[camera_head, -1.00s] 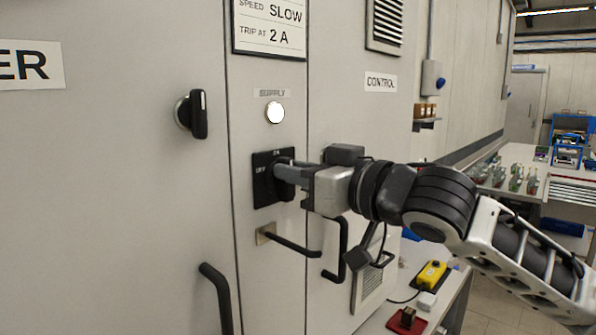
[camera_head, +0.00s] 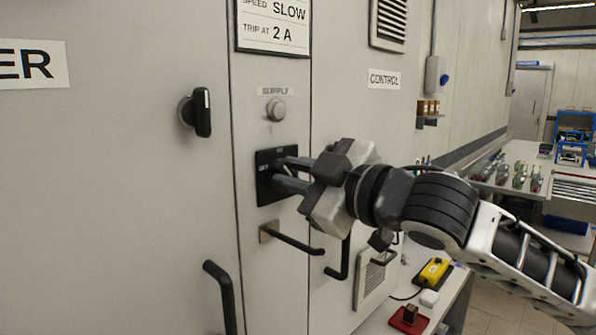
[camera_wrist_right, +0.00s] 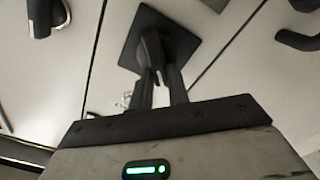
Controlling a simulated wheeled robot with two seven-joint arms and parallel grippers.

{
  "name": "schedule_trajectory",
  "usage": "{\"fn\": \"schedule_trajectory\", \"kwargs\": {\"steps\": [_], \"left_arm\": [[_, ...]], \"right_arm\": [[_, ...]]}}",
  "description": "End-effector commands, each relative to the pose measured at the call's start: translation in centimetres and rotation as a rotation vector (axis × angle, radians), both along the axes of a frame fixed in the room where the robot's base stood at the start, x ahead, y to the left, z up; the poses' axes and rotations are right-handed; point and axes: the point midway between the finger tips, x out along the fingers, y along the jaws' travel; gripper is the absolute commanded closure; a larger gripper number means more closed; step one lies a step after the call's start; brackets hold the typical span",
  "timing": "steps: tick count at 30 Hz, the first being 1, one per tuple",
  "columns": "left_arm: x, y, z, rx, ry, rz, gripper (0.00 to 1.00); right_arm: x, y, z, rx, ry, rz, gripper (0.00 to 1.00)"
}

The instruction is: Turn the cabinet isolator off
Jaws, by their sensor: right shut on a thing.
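The isolator (camera_head: 263,163) is a black square plate with a black handle on the grey cabinet door, left of centre in the head view. In the wrist view its plate (camera_wrist_right: 188,48) appears tilted at the top, with the handle (camera_wrist_right: 153,48) in front. My right gripper (camera_head: 281,176) comes in from the right and is shut on the isolator handle, its two fingers one above the other. The fingers hide much of the handle. The supply lamp (camera_head: 276,109) above is grey and unlit. My left gripper is not in view.
A black knob (camera_head: 202,112) and a bar handle (camera_head: 220,292) are on the left door. A dark bar handle (camera_head: 298,243) sits just below my gripper. A bench at lower right carries a yellow box (camera_head: 434,271) and a red block (camera_head: 409,320).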

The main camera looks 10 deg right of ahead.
Motion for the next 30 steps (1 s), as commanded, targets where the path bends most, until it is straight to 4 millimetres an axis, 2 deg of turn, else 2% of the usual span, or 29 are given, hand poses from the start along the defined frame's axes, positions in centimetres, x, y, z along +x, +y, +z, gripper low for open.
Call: {"fn": "schedule_trajectory", "kwargs": {"steps": [18, 30], "left_arm": [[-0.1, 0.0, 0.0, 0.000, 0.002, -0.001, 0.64], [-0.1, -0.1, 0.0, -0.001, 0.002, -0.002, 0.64]], "right_arm": [[-0.3, 0.4, -0.7, -0.474, -0.316, 0.000, 1.00], [-0.3, 0.5, -1.1, -0.659, -0.440, 0.000, 1.00]]}}
